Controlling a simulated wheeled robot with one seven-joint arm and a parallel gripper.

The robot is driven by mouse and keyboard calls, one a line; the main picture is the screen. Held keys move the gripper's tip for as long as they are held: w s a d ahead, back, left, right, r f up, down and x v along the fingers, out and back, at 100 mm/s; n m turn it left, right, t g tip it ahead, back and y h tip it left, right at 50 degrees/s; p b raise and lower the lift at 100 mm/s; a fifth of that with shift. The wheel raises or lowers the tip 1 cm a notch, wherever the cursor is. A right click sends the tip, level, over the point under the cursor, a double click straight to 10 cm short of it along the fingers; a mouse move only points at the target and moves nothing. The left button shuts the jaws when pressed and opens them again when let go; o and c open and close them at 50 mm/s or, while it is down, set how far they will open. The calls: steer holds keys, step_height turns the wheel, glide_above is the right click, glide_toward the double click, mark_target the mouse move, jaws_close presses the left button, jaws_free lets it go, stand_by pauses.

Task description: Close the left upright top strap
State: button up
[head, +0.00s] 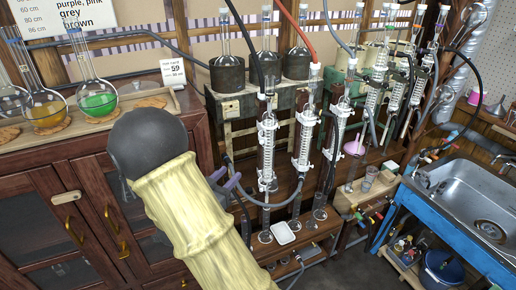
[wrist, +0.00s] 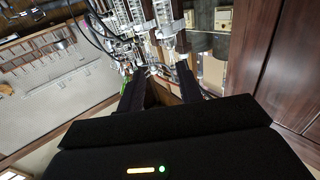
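The left upright (head: 266,150) is a dark and glass column with white clamp pieces, the leftmost of several in the head view. Its top strap appears to be the white piece (head: 267,124) on its upper half; whether it is open or closed is too small to tell. My gripper (head: 224,181) shows as purplish fingertips past my pale-sleeved arm, left of and below that strap. In the wrist view my gripper (wrist: 160,74) has its two dark fingers spread, with nothing visible held between them. Glass columns with white fittings (wrist: 166,22) show beyond the fingertips; which is the left upright is unclear.
A wooden cabinet (head: 90,200) stands at left with flasks (head: 97,100) on top. More uprights (head: 304,140) stand close on the right, with tubing between them. A blue-framed sink (head: 470,200) is at far right. A white dish (head: 283,233) sits low near the columns.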

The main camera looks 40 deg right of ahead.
mark_target(261, 143)
steer(key=p+x, duration=0.5)
steer(key=x, duration=1.2)
steer(key=shift+w+d, duration=0.15)
steer(key=shift+w, duration=0.05)
jaws_close()
